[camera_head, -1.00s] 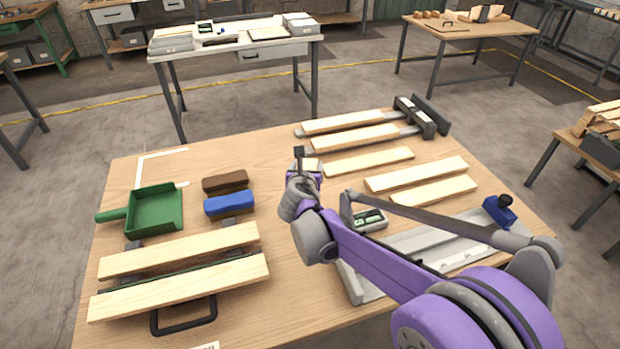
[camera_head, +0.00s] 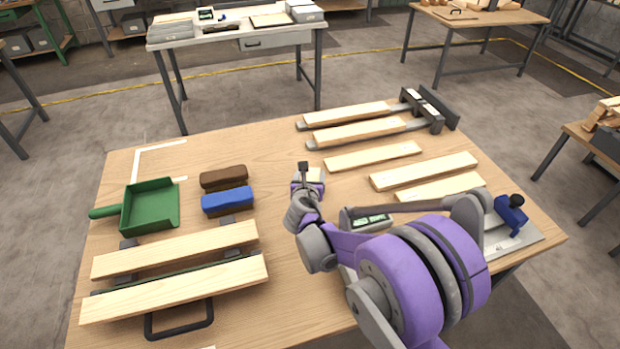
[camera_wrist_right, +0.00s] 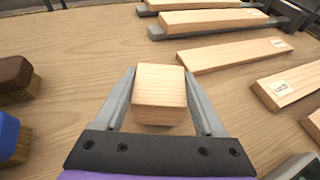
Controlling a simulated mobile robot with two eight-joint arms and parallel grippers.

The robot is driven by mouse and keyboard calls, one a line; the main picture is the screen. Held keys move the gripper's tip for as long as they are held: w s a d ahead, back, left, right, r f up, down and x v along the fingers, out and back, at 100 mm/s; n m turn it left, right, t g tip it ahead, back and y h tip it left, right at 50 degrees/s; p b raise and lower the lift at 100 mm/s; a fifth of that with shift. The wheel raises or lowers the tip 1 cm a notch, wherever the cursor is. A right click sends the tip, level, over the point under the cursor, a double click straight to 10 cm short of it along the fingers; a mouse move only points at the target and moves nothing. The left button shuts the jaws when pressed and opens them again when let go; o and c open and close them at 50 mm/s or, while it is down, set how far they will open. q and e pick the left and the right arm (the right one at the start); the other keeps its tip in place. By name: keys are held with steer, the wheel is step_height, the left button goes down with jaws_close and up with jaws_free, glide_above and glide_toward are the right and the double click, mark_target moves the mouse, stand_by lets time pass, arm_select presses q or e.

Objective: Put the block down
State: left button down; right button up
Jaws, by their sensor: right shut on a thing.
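The block (camera_wrist_right: 160,88) is a small pale wooden cube. My right gripper (camera_head: 306,178) is shut on it, with one grey finger on each side in the right wrist view. In the head view only a bit of the block shows behind the gripper, over the middle of the wooden table (camera_head: 275,240). The block is at or close to the table top; I cannot tell whether its underside touches. My left gripper is not in view.
Left are a green dustpan (camera_head: 150,207), a brown brush (camera_head: 223,177), a blue brush (camera_head: 227,200) and two planks on a rack (camera_head: 175,287). Several wooden strips (camera_head: 372,156) lie right and behind. A blue-handled tool (camera_head: 511,214) stands at right. Bare table surrounds the block.

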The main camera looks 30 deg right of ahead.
steer(key=shift+f, duration=0.35)
steer(key=shift+f, duration=0.15)
steer(key=o, duration=1.4)
